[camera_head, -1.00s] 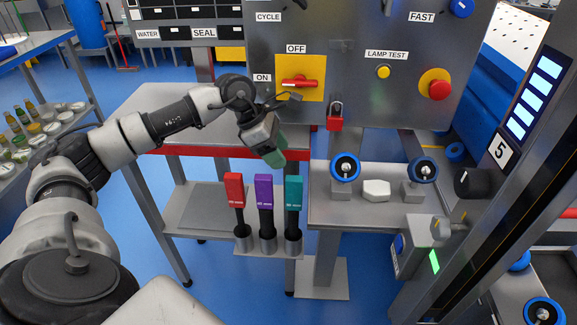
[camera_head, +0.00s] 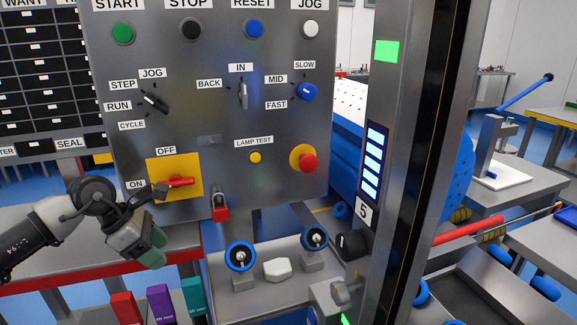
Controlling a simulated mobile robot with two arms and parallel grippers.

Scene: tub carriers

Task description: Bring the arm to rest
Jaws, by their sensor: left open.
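My left gripper (camera_head: 152,248) is at the lower left of the head view, in front of the lower left corner of the grey control panel (camera_head: 215,110). Its green-tipped fingers point down and to the right. It is open, and I see nothing between the fingers. It appears just below the red OFF/ON switch (camera_head: 180,181) on its yellow plate; whether it touches anything I cannot tell. My left forearm comes in from the left edge. My right gripper is not in view.
A red padlock (camera_head: 220,208) hangs under the panel. A small table with two blue-ringed knobs (camera_head: 240,256) and a white block (camera_head: 277,268) is at the bottom centre. A tall metal post (camera_head: 425,130) rises on the right.

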